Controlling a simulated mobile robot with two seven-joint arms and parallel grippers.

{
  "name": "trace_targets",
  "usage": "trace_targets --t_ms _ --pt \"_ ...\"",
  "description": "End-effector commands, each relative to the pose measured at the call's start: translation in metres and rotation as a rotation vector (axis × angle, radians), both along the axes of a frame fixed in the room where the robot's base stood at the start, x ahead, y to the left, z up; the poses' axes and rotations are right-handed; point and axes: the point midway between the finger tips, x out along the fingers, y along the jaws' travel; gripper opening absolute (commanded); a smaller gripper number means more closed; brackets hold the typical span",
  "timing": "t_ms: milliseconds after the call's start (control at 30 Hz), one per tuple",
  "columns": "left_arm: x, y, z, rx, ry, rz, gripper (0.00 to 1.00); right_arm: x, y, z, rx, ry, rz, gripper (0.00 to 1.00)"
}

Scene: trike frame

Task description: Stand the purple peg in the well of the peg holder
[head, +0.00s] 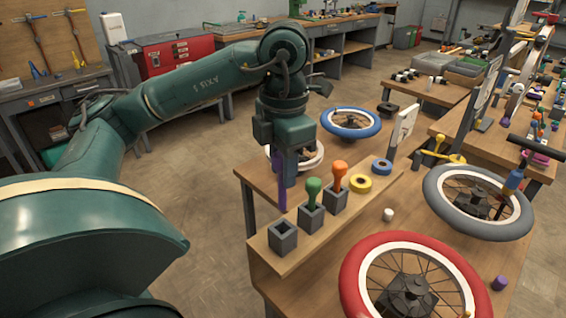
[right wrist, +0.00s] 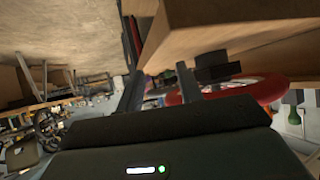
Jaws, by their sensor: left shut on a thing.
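The peg holder (head: 265,258) is a wooden strip with three grey blocks along the near left edge of the table. Its nearest block (head: 283,237) has an empty square well. A green peg (head: 313,190) and an orange peg (head: 340,172) stand in the other two. My left gripper (head: 286,182) points down behind the holder, shut on the purple peg (head: 282,193). The peg hangs roughly upright, partly hidden by the fingers, and its distance from the holder is hard to judge. My right gripper (right wrist: 160,88) shows only in the right wrist view, its fingers apart and empty.
A red-rimmed wheel (head: 358,258), a grey-tyred wheel (head: 440,205) and a blue-rimmed wheel (head: 350,134) surround the holder. A yellow ring (head: 358,184) and a white cylinder (head: 388,214) lie near it. A wooden table edge (right wrist: 225,25) is close to my right gripper.

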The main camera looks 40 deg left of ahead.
Motion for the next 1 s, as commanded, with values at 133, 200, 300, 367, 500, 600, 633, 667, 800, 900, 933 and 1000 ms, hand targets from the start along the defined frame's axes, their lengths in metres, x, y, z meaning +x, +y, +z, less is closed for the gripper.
trace_targets --t_ms 133,200,300,367,500,600,633,667,800,900,933,1000 --pt "0.000 0.000 -0.020 0.000 0.000 0.000 0.07 0.005 0.004 -0.004 0.010 -0.033 0.014 0.36" --pt "0.000 0.000 -0.027 0.000 0.000 0.000 0.07 0.006 0.006 -0.006 0.020 -0.037 0.017 0.36" --pt "0.000 0.000 -0.034 -0.001 0.000 0.000 0.07 0.006 0.007 -0.008 0.034 -0.042 0.018 0.36" --pt "0.000 0.000 -0.037 0.000 0.000 0.000 0.07 0.007 0.008 -0.008 0.039 -0.046 0.019 0.36" --pt "0.000 0.000 -0.040 0.000 0.000 0.000 0.07 0.007 0.009 -0.008 0.045 -0.048 0.019 0.36" --pt "0.000 0.000 -0.039 0.000 0.000 0.000 0.07 0.006 0.009 -0.008 0.046 -0.045 0.018 0.36" --pt "0.000 0.000 -0.039 0.000 0.000 0.000 0.07 0.005 0.009 -0.008 0.047 -0.044 0.018 0.36" --pt "0.000 0.000 -0.039 0.000 0.000 0.000 0.07 0.005 0.009 -0.009 0.047 -0.043 0.018 0.36" --pt "0.000 0.000 -0.039 0.000 0.000 0.000 0.07 0.003 0.009 -0.009 0.048 -0.038 0.018 0.36" --pt "0.000 0.000 -0.039 0.000 0.000 0.000 0.07 0.003 0.009 -0.009 0.048 -0.039 0.016 0.36" --pt "0.000 0.000 -0.039 0.000 0.000 0.000 0.07 0.003 0.009 -0.009 0.049 -0.039 0.016 0.36" --pt "0.000 0.000 -0.039 0.000 0.000 0.000 0.07 0.004 0.010 -0.009 0.051 -0.039 0.013 0.36"
